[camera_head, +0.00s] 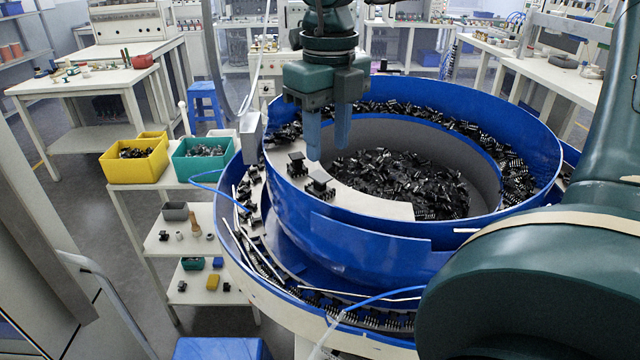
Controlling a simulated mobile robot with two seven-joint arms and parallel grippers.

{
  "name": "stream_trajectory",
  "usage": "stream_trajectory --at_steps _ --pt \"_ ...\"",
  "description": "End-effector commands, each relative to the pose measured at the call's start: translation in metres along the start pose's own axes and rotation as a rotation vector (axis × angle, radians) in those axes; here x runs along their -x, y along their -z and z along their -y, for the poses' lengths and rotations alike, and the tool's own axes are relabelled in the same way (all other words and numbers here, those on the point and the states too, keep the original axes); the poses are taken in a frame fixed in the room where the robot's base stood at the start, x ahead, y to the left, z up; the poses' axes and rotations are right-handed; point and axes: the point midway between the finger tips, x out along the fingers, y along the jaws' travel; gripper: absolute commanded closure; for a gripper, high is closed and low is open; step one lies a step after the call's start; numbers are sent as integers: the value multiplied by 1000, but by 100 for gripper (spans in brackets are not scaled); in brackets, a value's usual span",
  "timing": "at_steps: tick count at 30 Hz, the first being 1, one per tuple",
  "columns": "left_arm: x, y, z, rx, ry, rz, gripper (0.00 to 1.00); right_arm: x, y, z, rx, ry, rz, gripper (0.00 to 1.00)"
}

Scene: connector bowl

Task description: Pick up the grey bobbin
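My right gripper (328,140) points down over the left part of the blue feeder bowl (360,240). Its two bluish fingers are apart with nothing seen between them. Two small dark pieces with greyish parts, possibly bobbins, lie on the pale ledge inside the bowl: one piece (297,164) is left of the fingers, the other piece (320,184) is just below them. I cannot tell which, if either, is the grey bobbin. My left gripper is not in view.
Many black parts (400,180) fill the bowl's grey centre, and more lie along its outer track. A yellow bin (133,168) and a green bin (202,167) stand on a rack at the left. My dark green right arm blocks the lower right.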

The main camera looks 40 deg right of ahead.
Motion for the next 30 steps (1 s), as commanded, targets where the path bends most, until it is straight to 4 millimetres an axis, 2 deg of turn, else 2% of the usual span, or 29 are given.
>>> stream_trajectory --at_steps 3,10,18,26,30 --pt "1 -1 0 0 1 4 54 -16 0 0 0 0 -3 62" --pt "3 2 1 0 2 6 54 -33 1 -1 0 0 -4 62" --pt "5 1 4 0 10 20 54 -70 1 -3 -1 0 -2 62" --pt "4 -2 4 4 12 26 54 -74 0 -3 -2 0 2 62" --pt "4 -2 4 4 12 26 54 -74 0 -3 -2 0 2 72"
